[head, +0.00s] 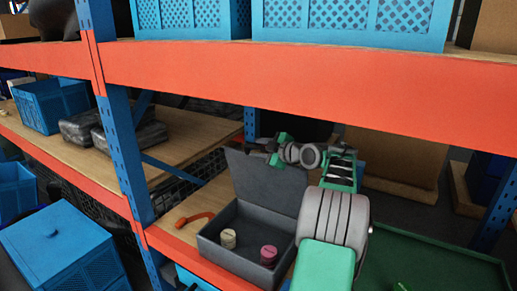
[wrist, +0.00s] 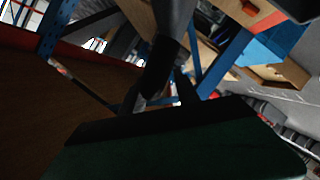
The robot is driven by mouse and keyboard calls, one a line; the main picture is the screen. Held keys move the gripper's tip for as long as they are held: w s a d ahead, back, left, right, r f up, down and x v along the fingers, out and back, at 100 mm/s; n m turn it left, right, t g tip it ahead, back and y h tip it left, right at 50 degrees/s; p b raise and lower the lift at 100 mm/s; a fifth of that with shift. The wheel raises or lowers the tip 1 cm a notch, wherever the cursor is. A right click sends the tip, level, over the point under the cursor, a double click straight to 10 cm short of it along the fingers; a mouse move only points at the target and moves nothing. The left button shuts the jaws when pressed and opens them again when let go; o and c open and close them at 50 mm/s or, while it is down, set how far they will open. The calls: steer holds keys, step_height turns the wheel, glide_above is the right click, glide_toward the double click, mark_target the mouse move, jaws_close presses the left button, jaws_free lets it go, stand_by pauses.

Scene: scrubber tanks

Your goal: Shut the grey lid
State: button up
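The grey lid (head: 262,175) stands raised, leaning back from the rear edge of an open dark grey box (head: 240,250) on the lower shelf in the head view. Inside the box are a cream round piece (head: 228,238) and a pink round piece (head: 268,254). My gripper (head: 260,147), with green parts, is close to the lid's upper right edge; I cannot tell whether it touches. In the wrist view two dark fingers stand apart above a dark green body. A dark shape shows between them; I cannot tell what it is.
An orange-handled item (head: 195,219) lies left of the box. A blue post (head: 125,155) and an orange beam (head: 290,80) frame the shelf opening. A green tray (head: 420,262) is at the right. Blue crates (head: 350,22) stand on the shelf above.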

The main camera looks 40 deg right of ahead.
steer(key=c, duration=0.7)
steer(key=shift+f, duration=0.1)
jaws_close()
steer(key=shift+f, duration=0.1)
